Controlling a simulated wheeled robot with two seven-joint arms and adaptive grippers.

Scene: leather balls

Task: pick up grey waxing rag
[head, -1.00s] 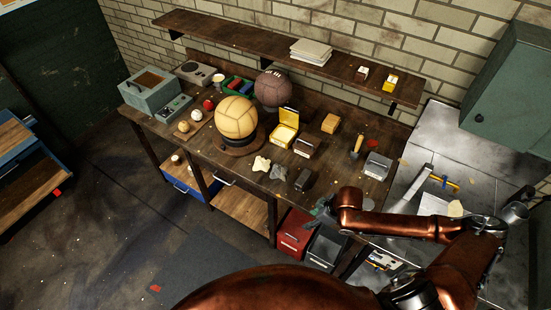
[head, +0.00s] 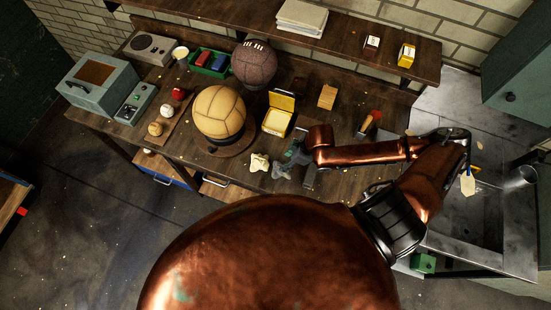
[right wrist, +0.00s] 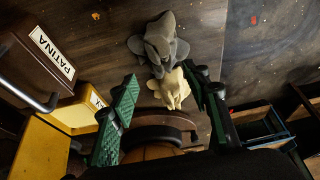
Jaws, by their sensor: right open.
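The grey waxing rag (head: 279,171) lies crumpled on the wooden workbench near its front edge, partly hidden by my right gripper in the head view. In the right wrist view the grey rag (right wrist: 160,42) lies just beyond the fingertips, touching or very close to a cream rag (right wrist: 173,90). The cream rag (head: 259,162) is left of it in the head view. My right gripper (head: 292,156) is at the grey rag's upper right in the head view. In the right wrist view its green fingers (right wrist: 165,76) are spread with nothing gripped. My left gripper is out of view.
A tan ball (head: 218,112) on a round stand and an open yellow box (head: 277,120) stand behind the rags. The wrist view shows a dark box labelled PATINA (right wrist: 53,52) at left. A brown ball (head: 253,66) stands farther back. Bench surface right of the rag is clear in the wrist view.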

